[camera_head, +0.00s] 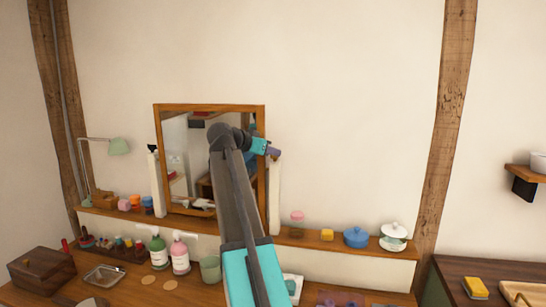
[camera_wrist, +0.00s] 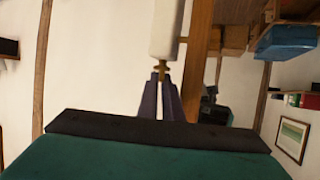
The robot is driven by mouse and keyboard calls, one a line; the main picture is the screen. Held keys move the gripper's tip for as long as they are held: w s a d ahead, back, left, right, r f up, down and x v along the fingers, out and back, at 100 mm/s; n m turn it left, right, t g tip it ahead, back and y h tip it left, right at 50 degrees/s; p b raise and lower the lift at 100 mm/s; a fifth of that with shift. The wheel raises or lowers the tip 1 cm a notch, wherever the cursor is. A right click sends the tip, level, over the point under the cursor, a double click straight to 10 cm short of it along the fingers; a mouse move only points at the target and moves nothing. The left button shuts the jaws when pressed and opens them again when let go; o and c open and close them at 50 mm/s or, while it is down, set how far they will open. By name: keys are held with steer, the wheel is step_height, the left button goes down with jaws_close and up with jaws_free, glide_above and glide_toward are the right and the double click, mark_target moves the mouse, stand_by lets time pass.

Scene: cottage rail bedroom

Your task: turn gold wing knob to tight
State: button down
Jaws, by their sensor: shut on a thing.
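The gold wing knob (camera_wrist: 162,66) sits at the end of a white post (camera_wrist: 166,28) in the wrist view. My gripper (camera_wrist: 162,78) is shut on it, with its two dark fingers close together around the knob. In the head view my gripper (camera_head: 273,152) is at the top of the right white post (camera_head: 274,192), beside the wood-framed mirror (camera_head: 210,107). The knob itself is hidden there behind my gripper. The mirror frame (camera_wrist: 197,65) runs close beside the post in the wrist view.
A wooden shelf (camera_head: 290,238) runs under the mirror, with a blue pot (camera_head: 356,237) and a white lidded jar (camera_head: 393,237) to the right. Bottles, including a pink one (camera_head: 180,257), stand on the desk below. The wall right of the mirror is clear.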

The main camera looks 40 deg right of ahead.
stand_by(0.4)
steer(key=c, duration=1.9)
jaws_free()
steer(key=shift+c, duration=0.2)
steer(key=shift+w+a+r, duration=0.1)
steer(key=shift+a+r, duration=0.05)
steer(key=shift+a, duration=0.05)
steer(key=p+v, duration=0.1)
steer(key=v, duration=0.6)
steer(key=shift+a, duration=0.3)
steer(key=shift+o, duration=0.5)
